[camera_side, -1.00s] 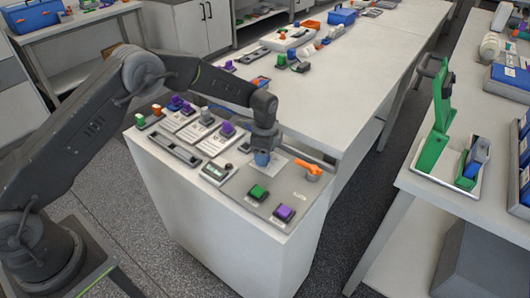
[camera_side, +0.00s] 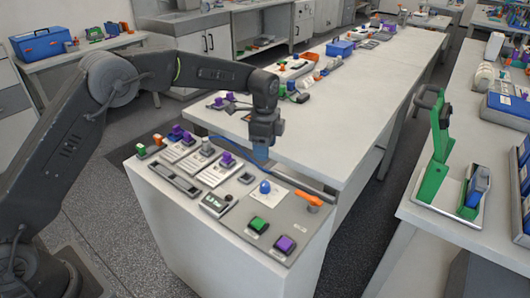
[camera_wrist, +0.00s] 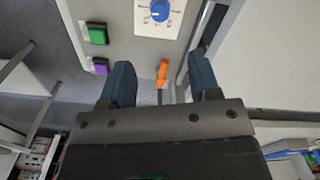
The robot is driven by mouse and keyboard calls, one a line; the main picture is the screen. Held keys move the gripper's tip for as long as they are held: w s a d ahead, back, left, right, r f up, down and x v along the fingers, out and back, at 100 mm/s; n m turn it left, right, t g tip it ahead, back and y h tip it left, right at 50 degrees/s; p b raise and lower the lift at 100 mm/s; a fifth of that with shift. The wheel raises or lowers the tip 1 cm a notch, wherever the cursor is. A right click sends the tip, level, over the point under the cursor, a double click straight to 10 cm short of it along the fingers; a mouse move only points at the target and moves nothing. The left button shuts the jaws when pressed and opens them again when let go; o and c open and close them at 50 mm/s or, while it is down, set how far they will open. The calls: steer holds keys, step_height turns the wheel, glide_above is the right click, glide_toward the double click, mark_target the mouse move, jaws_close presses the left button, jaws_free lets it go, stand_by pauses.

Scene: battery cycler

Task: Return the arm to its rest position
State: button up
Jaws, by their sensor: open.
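My gripper (camera_side: 262,152) hangs above the grey control panel (camera_side: 232,218) in the side view, clear of it and pointing down. In the wrist view my gripper (camera_wrist: 161,82) shows two dark blue fingers spread apart with nothing held between them. A blue knob (camera_side: 265,187) on a white plate sits on the panel below; it also shows at the top of the wrist view (camera_wrist: 160,10). An orange handle (camera_side: 314,200) lies at the panel's right edge; in the wrist view the orange handle (camera_wrist: 162,72) appears between the fingers, below them.
The panel carries a green button (camera_side: 258,225), a purple button (camera_side: 285,244) and several switches. A long white bench (camera_side: 350,110) runs behind it with small items. A green upright fixture (camera_side: 436,150) stands on the right-hand table. The air above the panel is open.

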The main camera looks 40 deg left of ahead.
steer(key=s+a+r+n+t, duration=0.35)
steer(key=s+r+n, duration=0.35)
steer(key=s+r, duration=0.95)
steer(key=s+a+f+n+t, duration=0.1)
steer(key=s+n, duration=0.6)
steer(key=s, duration=1.1)
steer(key=shift+a+f+t, duration=0.3)
steer(key=shift+f+t, duration=0.25)
steer(key=shift+f, duration=0.15)
